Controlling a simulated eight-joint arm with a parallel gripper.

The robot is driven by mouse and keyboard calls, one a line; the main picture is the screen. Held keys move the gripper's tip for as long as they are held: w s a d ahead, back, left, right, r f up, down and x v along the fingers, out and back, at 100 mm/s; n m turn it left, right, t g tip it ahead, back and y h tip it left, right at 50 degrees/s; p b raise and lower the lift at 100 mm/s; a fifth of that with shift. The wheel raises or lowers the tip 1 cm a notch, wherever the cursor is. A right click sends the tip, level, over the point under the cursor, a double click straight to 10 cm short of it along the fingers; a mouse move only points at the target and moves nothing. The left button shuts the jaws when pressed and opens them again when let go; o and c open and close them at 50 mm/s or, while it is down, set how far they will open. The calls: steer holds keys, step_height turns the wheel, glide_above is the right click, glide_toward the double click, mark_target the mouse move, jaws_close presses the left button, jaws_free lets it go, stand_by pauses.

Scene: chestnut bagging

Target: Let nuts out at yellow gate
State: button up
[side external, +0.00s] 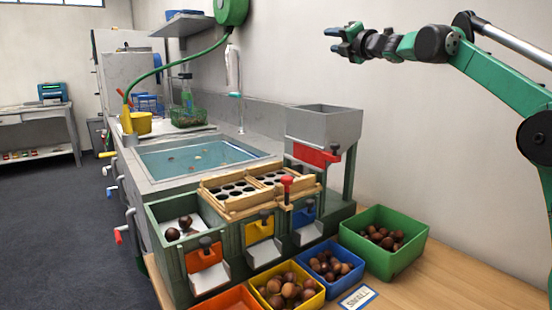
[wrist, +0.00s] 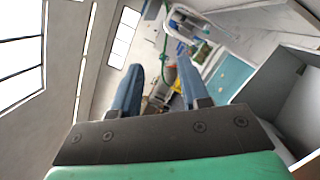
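The yellow gate (side external: 259,230) is the middle of three gates on the green sorting box. It is an upright yellow plate with a dark knob (side external: 264,214), and a white chute (side external: 264,253) slopes down below it. Any nuts behind it are hidden by the wooden grid. The yellow bin (side external: 268,299) stands in front of the chute and holds several brown chestnuts (side external: 290,287). My gripper (side external: 341,43) is high above and right of the box, far from the gate. In the wrist view its two blue fingers (wrist: 160,78) are apart with nothing between them.
The orange gate (side external: 204,258) and blue gate (side external: 304,217) flank the yellow one. A wooden grid (side external: 258,190) with a red knob (side external: 287,184) covers part of the box. A grey hopper (side external: 323,122) stands behind. Blue (side external: 348,278) and green (side external: 410,257) bins hold nuts.

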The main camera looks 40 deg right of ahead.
step_height(320, 180, down, 4)
steer(key=w+a+m+g+h, duration=0.15)
steer(key=m+g+h, duration=0.25)
steer(key=m, duration=0.6)
steer(key=m+g+y, duration=0.8)
steer(key=m+g, duration=0.1)
steer(key=g, duration=0.2)
glide_above(264, 212)
steer(key=s+d, duration=0.1)
steer(key=s, duration=0.1)
step_height(264, 212, down, 11)
steer(key=shift+y, duration=0.3)
steer(key=shift+w+a+f, duration=0.1)
steer(key=shift+w+f, duration=0.15)
steer(key=shift+f, duration=2.4)
steer(key=shift+w+a+f, duration=0.15)
steer(key=shift+w+f, duration=0.15)
steer(key=shift+f, duration=2.4)
steer(key=shift+w+a+f, duration=0.1)
steer(key=shift+w+f, duration=0.15)
steer(key=shift+f, duration=2.4)
steer(key=shift+c, duration=0.2)
jaws_close()
